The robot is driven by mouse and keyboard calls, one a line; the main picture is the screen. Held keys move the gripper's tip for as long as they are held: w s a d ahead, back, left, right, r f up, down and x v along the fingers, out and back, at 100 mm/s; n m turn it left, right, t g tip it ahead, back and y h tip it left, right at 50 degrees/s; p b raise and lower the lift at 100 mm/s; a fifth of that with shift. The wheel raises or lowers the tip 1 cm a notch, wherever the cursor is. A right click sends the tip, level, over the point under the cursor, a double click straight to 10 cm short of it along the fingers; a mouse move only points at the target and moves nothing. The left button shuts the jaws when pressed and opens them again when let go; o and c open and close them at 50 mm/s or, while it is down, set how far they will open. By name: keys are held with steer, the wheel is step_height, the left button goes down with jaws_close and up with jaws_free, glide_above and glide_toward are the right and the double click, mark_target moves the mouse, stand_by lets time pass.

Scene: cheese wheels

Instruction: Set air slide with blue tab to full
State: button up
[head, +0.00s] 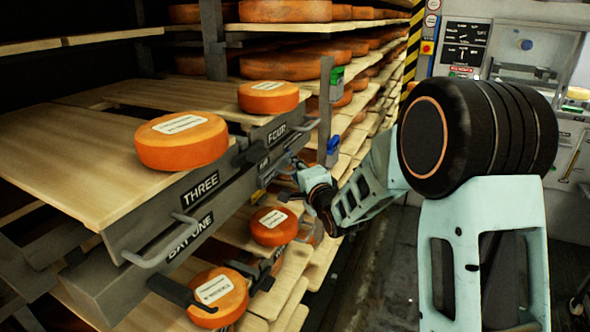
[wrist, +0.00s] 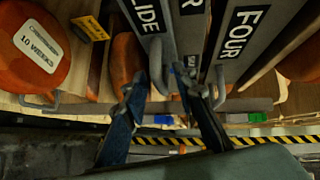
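A blue tab (head: 333,143) sits on an upright grey post in the head view. In the wrist view the blue tab (wrist: 163,119) shows beyond my fingers, apart from them, with a green tab (wrist: 238,118) to its right. A grey panel (wrist: 143,12) has a label partly cut off, ending in "LIDE", and a grey handle (wrist: 156,65) below it. My gripper (wrist: 160,78) is open, its two fingers spread near this handle; I cannot tell whether they touch it. In the head view my gripper (head: 292,172) is beside the drawer fronts, small and partly hidden.
Drawers labelled THREE (head: 200,188) and FOUR (head: 277,134) have protruding handles. Orange cheese wheels (head: 181,148) stand on the wooden shelves above and below. A control panel (head: 464,45) is at the back right. Dark floor lies right of the shelves.

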jaws_close()
steer(key=shift+w, duration=0.1)
stand_by(0.4)
